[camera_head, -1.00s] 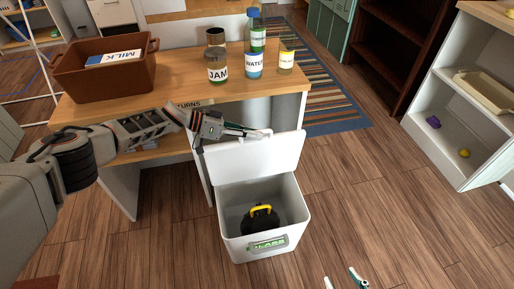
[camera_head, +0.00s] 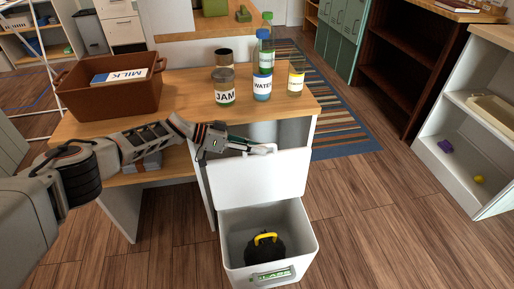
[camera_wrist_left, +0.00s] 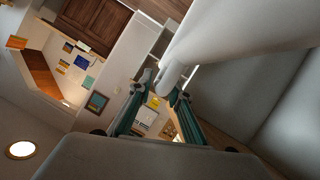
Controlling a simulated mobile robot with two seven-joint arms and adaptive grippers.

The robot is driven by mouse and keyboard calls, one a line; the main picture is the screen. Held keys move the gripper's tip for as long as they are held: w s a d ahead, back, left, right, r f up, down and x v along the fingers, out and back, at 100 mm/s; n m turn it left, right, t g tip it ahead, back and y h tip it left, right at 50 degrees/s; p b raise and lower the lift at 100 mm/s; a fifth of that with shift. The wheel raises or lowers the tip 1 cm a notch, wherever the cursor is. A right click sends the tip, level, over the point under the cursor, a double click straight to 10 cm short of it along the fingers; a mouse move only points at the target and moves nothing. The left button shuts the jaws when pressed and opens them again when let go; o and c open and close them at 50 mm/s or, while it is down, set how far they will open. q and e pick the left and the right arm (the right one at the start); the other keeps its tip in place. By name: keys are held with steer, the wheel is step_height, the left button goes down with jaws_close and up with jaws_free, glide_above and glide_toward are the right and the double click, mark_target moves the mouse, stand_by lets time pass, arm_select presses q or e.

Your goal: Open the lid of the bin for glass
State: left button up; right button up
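The white bin (camera_head: 228,243) stands on the floor in front of the wooden counter. A green-lettered label (camera_head: 272,275), too blurred to read surely, is on its front. Its white lid (camera_head: 262,182) stands raised at the back, leaving the bin open. A dark object with a yellow handle (camera_head: 266,238) is inside. My left gripper (camera_head: 268,149) is at the lid's upper edge. In the left wrist view its fingers (camera_wrist_left: 162,86) are apart, with background visible between them. A pale surface, probably the lid, runs close by the tips; contact is unclear. My right gripper is out of view.
The counter (camera_head: 190,88) holds a brown crate (camera_head: 105,98) with a milk carton, a jam jar (camera_head: 224,94), a water bottle (camera_head: 262,87) and other containers. A white shelf (camera_head: 455,165) is at right. The wood floor between bin and shelf is clear.

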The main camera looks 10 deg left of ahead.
arm_select(q)
steer(key=v, duration=1.2)
stand_by(0.3)
